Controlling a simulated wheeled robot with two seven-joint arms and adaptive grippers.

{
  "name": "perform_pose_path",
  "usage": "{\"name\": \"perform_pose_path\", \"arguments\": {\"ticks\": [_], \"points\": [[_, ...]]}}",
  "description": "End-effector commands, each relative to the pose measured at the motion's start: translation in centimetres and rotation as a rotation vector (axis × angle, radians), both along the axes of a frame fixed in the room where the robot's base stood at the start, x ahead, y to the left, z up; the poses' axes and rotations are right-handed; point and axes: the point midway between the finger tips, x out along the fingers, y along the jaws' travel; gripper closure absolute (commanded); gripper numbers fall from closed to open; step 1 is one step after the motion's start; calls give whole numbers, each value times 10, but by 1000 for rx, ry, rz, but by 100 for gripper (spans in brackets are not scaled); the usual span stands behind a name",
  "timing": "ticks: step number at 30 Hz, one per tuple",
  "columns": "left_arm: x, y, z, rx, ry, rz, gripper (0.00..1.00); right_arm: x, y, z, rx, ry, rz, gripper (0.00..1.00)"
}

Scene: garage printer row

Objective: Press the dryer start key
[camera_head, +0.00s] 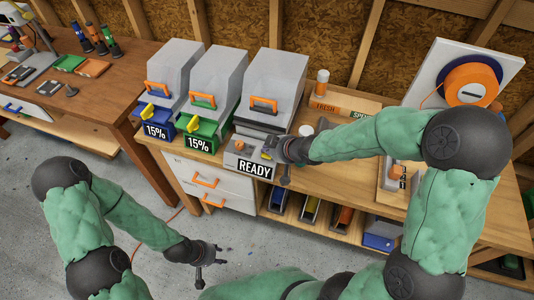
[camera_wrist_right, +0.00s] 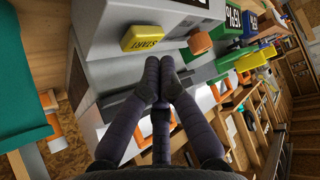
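The grey dryer (camera_head: 276,88) stands third in the row of units on the bench, with an orange handle and a READY sign (camera_head: 254,168) on its front. In the right wrist view its yellow START key (camera_wrist_right: 143,37) shows clearly, with an orange part (camera_wrist_right: 199,43) beside it. My right gripper (camera_head: 272,150) is at the dryer's front panel. In the wrist view its fingertips (camera_wrist_right: 168,66) are together and empty, near the START key and apart from it in the picture. My left gripper (camera_head: 210,264) hangs low over the floor, its fingers apart and empty.
Two similar units with a blue base (camera_head: 158,126) and a green base (camera_head: 202,136) stand to the left, each showing 15%. A spool holder (camera_head: 470,80) and a wooden box (camera_head: 340,103) are on the right of the bench.

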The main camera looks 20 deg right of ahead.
Motion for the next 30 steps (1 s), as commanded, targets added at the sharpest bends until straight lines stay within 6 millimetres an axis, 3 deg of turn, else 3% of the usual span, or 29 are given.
{"name": "perform_pose_path", "arguments": {"ticks": [30], "points": [[0,0,-6,0,0,0,60,0,0,-8,1,0,-1,100]]}}
